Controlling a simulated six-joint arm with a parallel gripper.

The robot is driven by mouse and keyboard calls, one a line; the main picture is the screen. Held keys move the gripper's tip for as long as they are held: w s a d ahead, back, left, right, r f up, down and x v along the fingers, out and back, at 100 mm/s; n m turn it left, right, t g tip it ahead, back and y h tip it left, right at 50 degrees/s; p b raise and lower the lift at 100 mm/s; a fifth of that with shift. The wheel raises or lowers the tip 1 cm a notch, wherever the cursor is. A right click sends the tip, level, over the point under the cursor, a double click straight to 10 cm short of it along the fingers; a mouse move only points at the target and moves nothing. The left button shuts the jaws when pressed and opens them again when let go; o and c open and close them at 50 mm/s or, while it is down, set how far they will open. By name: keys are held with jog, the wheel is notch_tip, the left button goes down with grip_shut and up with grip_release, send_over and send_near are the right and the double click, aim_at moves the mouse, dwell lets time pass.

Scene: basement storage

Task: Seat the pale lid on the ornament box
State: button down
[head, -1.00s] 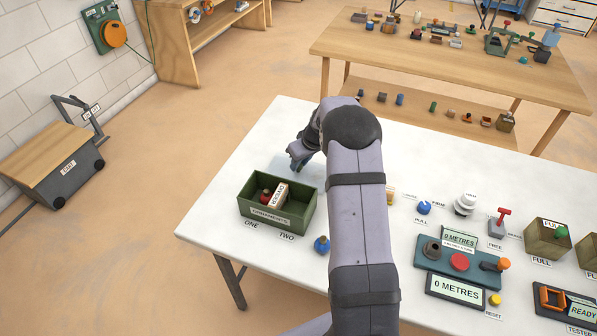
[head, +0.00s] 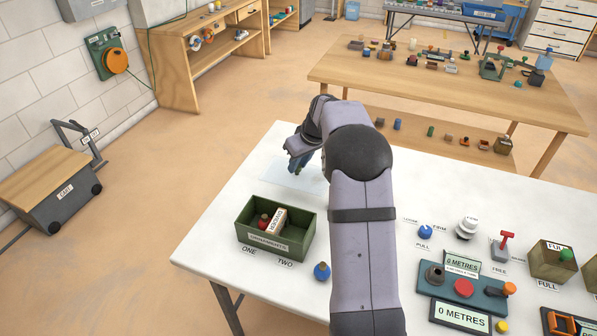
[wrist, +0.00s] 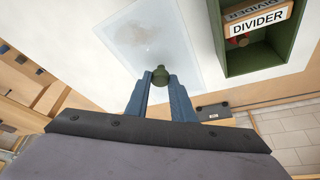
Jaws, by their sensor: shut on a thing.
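The ornament box (head: 299,246) is an open green tray on the white table, with ONE and TWO marked in front of it. A red ornament (head: 264,220) sits in its left part, beside a slightly slanted wooden divider (head: 277,220); its right part looks empty. The pale lid (head: 283,180) is a thin see-through sheet behind the box, and it also shows in the wrist view (wrist: 140,45). My gripper (head: 299,168) is shut on the lid's green knob (wrist: 160,75). I cannot tell how far the lid is above the table. The box is uncovered.
A blue ornament (head: 322,271) stands on the table right of the box. Further right are a blue knob (head: 425,232), a white knob (head: 467,229), a red lever (head: 505,239) and a metre panel (head: 463,287). The table's left edge lies close to the box.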

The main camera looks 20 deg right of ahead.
jog(key=a+r+n+p, duration=0.1)
jog(key=a+r+p, duration=0.3)
jog(key=a+r, duration=0.6)
jog(key=s+a+f+m, duration=0.1)
jog(key=s+f, duration=0.3)
jog(key=s, duration=0.7)
jog(key=shift+s+a+f+p, duration=0.15)
jog(key=shift+f+p, duration=0.25)
jog(key=shift+f, duration=0.15)
jog(key=shift+f+b, duration=2.4)
jog(key=shift+f, duration=0.35)
jog(key=shift+s+f+b, duration=0.1)
jog(key=shift+f+b, duration=0.55)
jog(key=shift+b, duration=0.05)
